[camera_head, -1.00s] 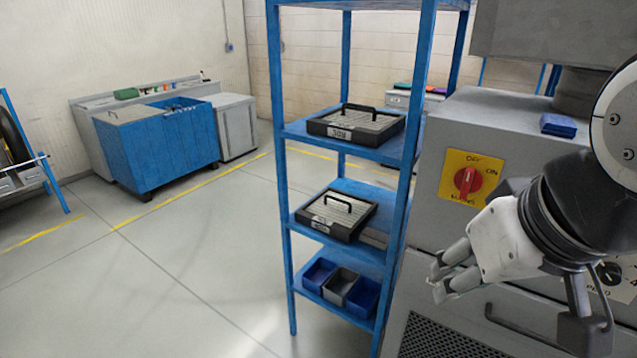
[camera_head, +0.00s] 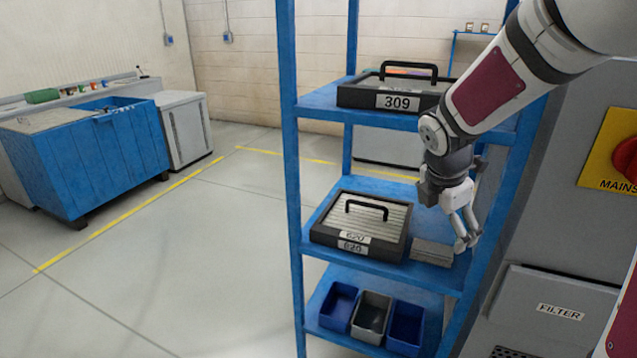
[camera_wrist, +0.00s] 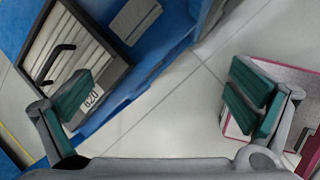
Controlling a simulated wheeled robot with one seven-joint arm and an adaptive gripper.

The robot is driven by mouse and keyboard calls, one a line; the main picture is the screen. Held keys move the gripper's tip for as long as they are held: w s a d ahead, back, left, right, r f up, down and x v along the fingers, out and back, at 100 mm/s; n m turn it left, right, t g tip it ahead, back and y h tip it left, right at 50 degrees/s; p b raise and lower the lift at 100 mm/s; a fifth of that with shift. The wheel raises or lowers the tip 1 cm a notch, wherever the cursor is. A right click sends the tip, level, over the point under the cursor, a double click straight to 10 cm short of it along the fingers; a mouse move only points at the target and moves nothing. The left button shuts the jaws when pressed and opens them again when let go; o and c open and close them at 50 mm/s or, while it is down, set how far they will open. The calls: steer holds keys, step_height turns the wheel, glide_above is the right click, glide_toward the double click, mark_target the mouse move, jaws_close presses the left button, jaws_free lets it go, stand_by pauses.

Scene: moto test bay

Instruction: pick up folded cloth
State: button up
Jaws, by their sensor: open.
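A flat grey item that looks like a folded cloth (camera_head: 430,251) lies on the middle shelf (camera_head: 399,277), just right of a black case labelled 620 (camera_head: 352,240). In the wrist view the cloth (camera_wrist: 135,20) is at the top, beside the case (camera_wrist: 100,45). My gripper (camera_head: 466,238) points down near the cloth's right end, and a finger overlaps it in the head view. I cannot tell the height gap. In the wrist view my gripper (camera_wrist: 160,103) has its fingers wide apart with nothing between them; the cloth lies beyond them.
A case labelled 309 (camera_head: 395,95) stands on the shelf above. Blue bins (camera_head: 405,328) and a grey bin (camera_head: 370,318) are on the shelf below. A blue rack post (camera_head: 291,180) stands at the left. A grey cabinet (camera_head: 555,180) is close on the right. Open floor lies left.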

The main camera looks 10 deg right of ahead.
mark_target(432, 249)
steer(key=w+d+f+n, duration=0.2)
steer(key=w+f+n, duration=0.1)
steer(key=f, duration=0.1)
steer(key=w+d+f+n+y, duration=0.1)
steer(key=w+d+f+n, duration=0.1)
steer(key=w+f+n, duration=0.1)
steer(key=w+d+f+n, duration=0.2)
steer(key=w+f+n, duration=0.1)
steer(key=f, duration=0.2)
steer(key=shift+d+t, duration=0.3)
steer(key=shift+d, duration=0.1)
steer(key=b+x, duration=0.2)
steer(key=x, duration=0.4)
steer(key=shift+w+f, duration=0.1)
steer(key=shift+f, duration=0.2)
steer(key=c, duration=0.8)
